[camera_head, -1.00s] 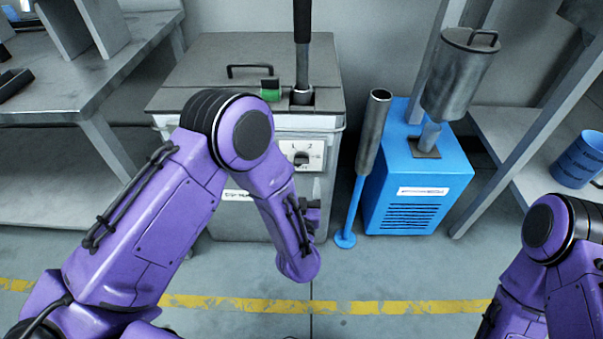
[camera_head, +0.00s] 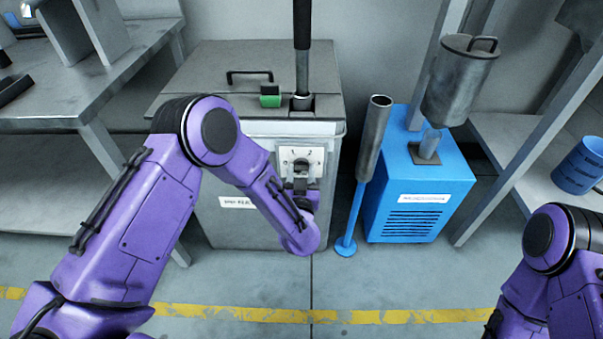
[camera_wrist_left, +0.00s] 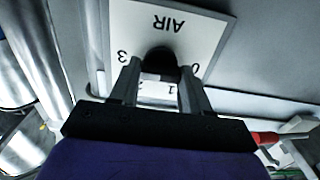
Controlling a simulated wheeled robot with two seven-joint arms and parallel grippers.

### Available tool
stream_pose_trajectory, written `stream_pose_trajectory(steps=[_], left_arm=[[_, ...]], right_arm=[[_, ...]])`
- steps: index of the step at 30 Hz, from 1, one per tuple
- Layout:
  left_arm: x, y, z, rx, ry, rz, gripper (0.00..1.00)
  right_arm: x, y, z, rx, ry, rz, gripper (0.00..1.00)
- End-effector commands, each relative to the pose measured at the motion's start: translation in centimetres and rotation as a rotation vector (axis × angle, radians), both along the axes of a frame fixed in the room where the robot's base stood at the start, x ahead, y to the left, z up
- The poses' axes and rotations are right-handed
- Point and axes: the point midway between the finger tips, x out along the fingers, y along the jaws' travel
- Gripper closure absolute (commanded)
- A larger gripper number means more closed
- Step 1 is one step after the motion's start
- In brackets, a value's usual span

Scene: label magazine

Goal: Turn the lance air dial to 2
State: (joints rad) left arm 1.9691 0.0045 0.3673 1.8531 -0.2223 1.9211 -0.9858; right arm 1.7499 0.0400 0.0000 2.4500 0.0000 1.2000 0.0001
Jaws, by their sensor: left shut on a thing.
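The lance air dial (camera_wrist_left: 160,58) is a dark knob on a white plate (camera_wrist_left: 205,30) marked AIR, with the figures 3, 0 and 1 legible, upside down in the left wrist view. In the head view the plate (camera_head: 302,156) is on the front of the grey cabinet, with 1 and 2 showing near its top. My left gripper (camera_wrist_left: 160,80) is shut on the dial, one finger on each side. In the head view the left gripper (camera_head: 300,180) is in front of the plate and hides much of the knob. Where the dial points cannot be told.
The grey cabinet (camera_head: 225,75) has a lid handle, a green block (camera_head: 270,96) and an upright lance (camera_head: 302,60) on top. A blue unit (camera_head: 420,200) and a metal tube on a blue stand (camera_head: 347,215) are to its right. A metal bench (camera_head: 90,95) is at left.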

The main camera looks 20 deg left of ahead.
Motion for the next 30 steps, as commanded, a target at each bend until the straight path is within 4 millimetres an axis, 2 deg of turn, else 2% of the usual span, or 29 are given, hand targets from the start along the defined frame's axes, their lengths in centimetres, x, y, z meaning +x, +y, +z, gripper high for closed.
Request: stream_pose_trajectory(steps=[11,30], left_arm=[[-0.02,-0.03,0.04,-0.116,-0.033,-0.002,0.84],[-0.05,0.06,-0.04,-0.67,-0.192,0.0,0.84]], right_arm=[[0.0,0.0,0.29,0.0,0.0,0.0,1.0],[0.0,0.0,0.89,0.0,0.0,0.0,1.0]])
